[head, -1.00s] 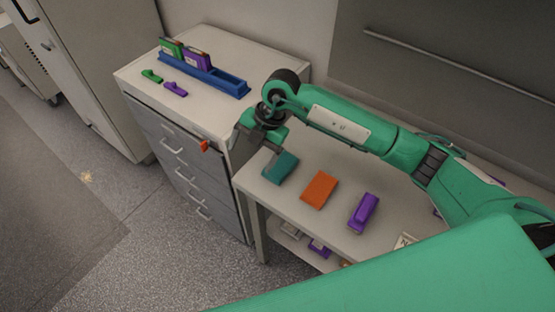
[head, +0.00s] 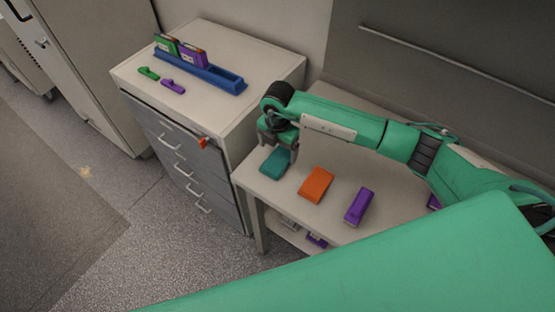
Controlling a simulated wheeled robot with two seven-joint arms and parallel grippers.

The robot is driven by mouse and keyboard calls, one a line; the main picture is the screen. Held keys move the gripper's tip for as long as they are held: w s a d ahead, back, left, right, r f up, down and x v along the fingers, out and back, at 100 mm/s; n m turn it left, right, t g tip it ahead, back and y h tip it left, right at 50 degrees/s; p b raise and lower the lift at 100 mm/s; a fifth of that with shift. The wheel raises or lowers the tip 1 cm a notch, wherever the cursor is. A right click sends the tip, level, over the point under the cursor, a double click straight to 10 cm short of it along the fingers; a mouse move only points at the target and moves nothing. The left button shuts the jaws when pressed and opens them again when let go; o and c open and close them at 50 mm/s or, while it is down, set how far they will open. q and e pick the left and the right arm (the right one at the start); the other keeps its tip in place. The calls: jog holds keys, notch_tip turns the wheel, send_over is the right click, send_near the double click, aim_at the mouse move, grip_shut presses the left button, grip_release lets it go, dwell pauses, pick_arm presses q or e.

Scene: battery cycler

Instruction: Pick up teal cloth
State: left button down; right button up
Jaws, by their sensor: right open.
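The teal cloth (head: 274,164) is a small folded block lying flat at the left end of the low table (head: 250,184). My right gripper (head: 278,152) points down right above the cloth, with its fingers apart around the cloth's upper end. I cannot tell whether the fingers touch it. An orange cloth (head: 316,185) lies to the right of the teal one. My left gripper does not show.
A purple block (head: 359,206) lies further right on the table. A drawer cabinet (head: 130,81) stands at the left, bearing a blue rack (head: 226,80) with green and purple items. More things sit on the table's lower shelf.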

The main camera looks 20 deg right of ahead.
aim_at(278, 160)
notch_tip(278, 160, down, 4)
jog(key=p, duration=0.2)
jog(key=shift+s+a+r+p, duration=0.1)
jog(key=shift+s+p, duration=0.05)
jog(key=shift+p, duration=0.15)
jog(key=shift+f, duration=0.5)
jog(key=c, duration=1.1)
